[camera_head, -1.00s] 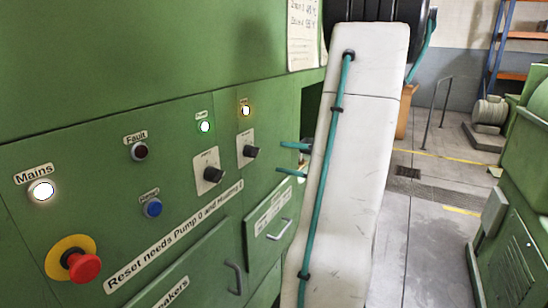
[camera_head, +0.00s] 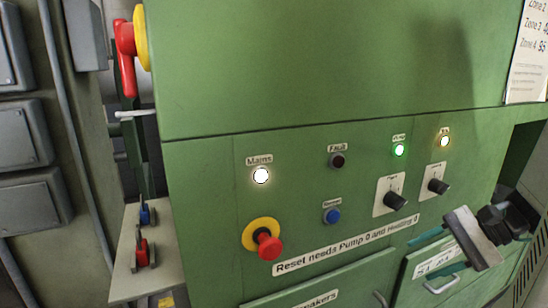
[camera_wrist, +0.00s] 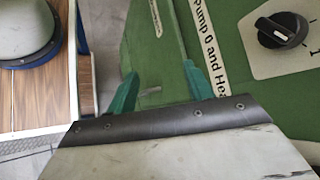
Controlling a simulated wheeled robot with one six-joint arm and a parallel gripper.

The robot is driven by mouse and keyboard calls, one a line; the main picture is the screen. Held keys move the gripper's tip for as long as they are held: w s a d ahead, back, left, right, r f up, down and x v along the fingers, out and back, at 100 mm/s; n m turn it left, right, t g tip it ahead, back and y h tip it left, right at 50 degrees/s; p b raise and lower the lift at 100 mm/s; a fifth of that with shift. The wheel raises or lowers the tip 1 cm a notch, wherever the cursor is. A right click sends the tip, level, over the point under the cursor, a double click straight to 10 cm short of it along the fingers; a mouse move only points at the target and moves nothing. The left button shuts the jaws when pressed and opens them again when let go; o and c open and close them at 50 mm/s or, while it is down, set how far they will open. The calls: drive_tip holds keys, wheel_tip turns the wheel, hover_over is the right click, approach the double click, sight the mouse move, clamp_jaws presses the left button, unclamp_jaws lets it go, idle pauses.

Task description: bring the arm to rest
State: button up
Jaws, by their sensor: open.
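My gripper (camera_head: 421,258) is at the lower right in the head view, its two teal fingers spread apart and empty. It is in front of the green cabinet (camera_head: 330,70), near a labelled drawer (camera_head: 436,262) below the two black knobs. The wrist view also shows my gripper (camera_wrist: 160,70), open, with a small grey handle visible between the fingers. I cannot tell the distance from fingers to cabinet.
The panel has a lit white Mains lamp (camera_head: 261,175), a dark Fault lamp (camera_head: 338,160), a blue button (camera_head: 332,216) and a red emergency stop (camera_head: 268,246). A red switch handle (camera_head: 125,55) juts out upper left. A wooden-sided table (camera_wrist: 87,70) shows in the wrist view.

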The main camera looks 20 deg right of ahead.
drive_tip(key=s+a+r+n+g+h, duration=0.2)
drive_tip(key=a+n+h, duration=0.2)
drive_tip(key=a+n, duration=0.3)
drive_tip(key=s+a+r+n+g+h, duration=0.1)
drive_tip(key=s+a+r+n+h, duration=0.1)
drive_tip(key=a+n+h, duration=0.3)
drive_tip(key=a+r+n, duration=0.1)
drive_tip(key=a+n, duration=0.2)
drive_tip(key=a, duration=0.2)
drive_tip(key=shift+a+r+g, duration=0.15)
drive_tip(key=shift+a+g, duration=0.2)
drive_tip(key=shift+g, duration=0.05)
